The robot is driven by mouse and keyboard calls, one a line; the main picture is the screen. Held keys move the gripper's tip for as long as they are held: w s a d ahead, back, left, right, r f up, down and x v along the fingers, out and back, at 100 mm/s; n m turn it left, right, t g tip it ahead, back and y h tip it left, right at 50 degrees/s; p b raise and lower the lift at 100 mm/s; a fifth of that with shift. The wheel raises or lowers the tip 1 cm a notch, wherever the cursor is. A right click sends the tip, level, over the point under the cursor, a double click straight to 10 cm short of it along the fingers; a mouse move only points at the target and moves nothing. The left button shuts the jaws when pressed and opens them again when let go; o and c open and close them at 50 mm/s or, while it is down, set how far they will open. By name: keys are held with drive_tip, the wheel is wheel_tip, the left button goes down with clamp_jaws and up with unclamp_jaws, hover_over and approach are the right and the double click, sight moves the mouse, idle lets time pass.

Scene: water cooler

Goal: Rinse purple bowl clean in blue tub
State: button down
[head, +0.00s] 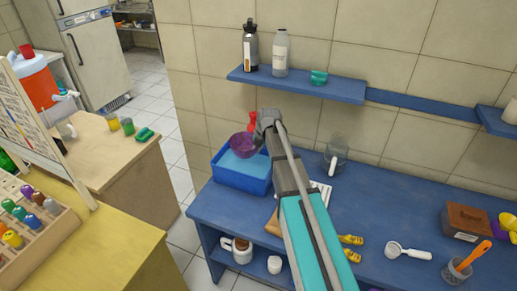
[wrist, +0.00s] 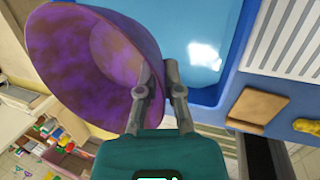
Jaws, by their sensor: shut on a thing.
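The purple bowl (head: 243,142) is held above the left part of the blue tub (head: 238,177), tilted on its side. In the wrist view the purple bowl (wrist: 98,65) shows its inside with brownish smears. My gripper (wrist: 160,80) is shut on the bowl's rim; in the head view my gripper (head: 262,128) is partly hidden behind my arm. The blue tub (wrist: 222,92) holds light blue water (wrist: 195,30) and stands at the left end of the blue counter. The bowl appears to be above the water; whether its lower edge touches it I cannot tell.
A glass jug (head: 335,155) stands on the blue counter (head: 350,210) right of my arm. A brown block (wrist: 255,110) and a white ribbed rack (wrist: 288,40) lie beside the tub. A wall shelf (head: 300,84) with bottles is above. Wooden tables stand at left.

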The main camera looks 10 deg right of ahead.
drive_tip(key=shift+f+b, duration=6.55)
drive_tip(key=shift+f, duration=0.15)
idle(0.4)
